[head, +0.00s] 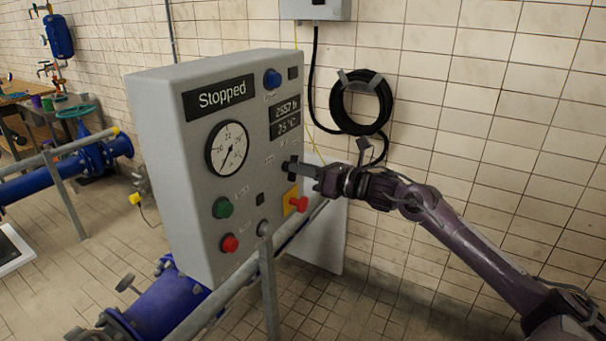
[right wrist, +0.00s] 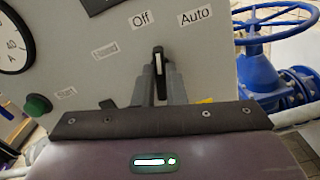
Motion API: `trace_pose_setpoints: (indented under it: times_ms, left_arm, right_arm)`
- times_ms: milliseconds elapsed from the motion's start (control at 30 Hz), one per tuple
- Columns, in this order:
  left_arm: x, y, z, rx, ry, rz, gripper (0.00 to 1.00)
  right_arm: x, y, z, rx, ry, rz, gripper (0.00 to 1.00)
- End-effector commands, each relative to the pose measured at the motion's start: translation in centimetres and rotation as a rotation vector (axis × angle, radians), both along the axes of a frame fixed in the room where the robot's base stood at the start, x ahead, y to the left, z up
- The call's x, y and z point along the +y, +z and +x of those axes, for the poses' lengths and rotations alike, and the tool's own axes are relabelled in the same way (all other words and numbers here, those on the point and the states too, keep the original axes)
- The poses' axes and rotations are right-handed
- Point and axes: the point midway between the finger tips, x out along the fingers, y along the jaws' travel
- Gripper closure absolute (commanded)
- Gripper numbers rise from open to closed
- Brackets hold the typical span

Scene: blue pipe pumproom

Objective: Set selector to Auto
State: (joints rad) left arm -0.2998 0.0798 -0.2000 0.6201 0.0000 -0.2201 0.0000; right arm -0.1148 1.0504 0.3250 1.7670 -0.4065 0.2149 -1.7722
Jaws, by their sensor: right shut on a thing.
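The selector (right wrist: 158,60) on the grey control panel (head: 170,150) is a black knob with a white pointer stripe. In the right wrist view the stripe stands about upright, between the Off label (right wrist: 140,18) and the Auto label (right wrist: 195,17). A smaller, blurred label lies to the left. My right gripper (head: 294,166) reaches in from the right and is shut on the selector. The panel display (head: 221,96) reads Stopped. My left gripper is not in view.
A red emergency button on a yellow plate (head: 297,203) sits just below my right gripper. A green button (head: 222,207), a red button (head: 230,243) and a gauge (head: 227,148) are further left. A coiled black hose (head: 361,103) hangs on the wall behind. A blue handwheel valve (right wrist: 278,60) stands beyond the panel.

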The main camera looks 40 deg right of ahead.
Motion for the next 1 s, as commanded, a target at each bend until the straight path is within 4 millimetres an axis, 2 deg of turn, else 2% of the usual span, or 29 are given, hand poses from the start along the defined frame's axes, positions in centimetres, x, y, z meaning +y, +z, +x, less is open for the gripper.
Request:
trace_pose_setpoints:
  times_ms: [100, 500, 1000]
  left_arm:
    - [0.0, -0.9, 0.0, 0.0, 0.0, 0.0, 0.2]
    - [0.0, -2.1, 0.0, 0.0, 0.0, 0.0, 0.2]
    - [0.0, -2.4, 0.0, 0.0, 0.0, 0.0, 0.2]
  right_arm:
    - [-0.1, -0.3, 0.0, 0.037, 0.0, 0.093, 1.0]
    - [-0.2, -0.2, 0.1, 0.15, 0.001, 0.365, 1.0]
    - [-0.3, -0.2, 0.1, 0.199, 0.0, 0.482, 1.0]
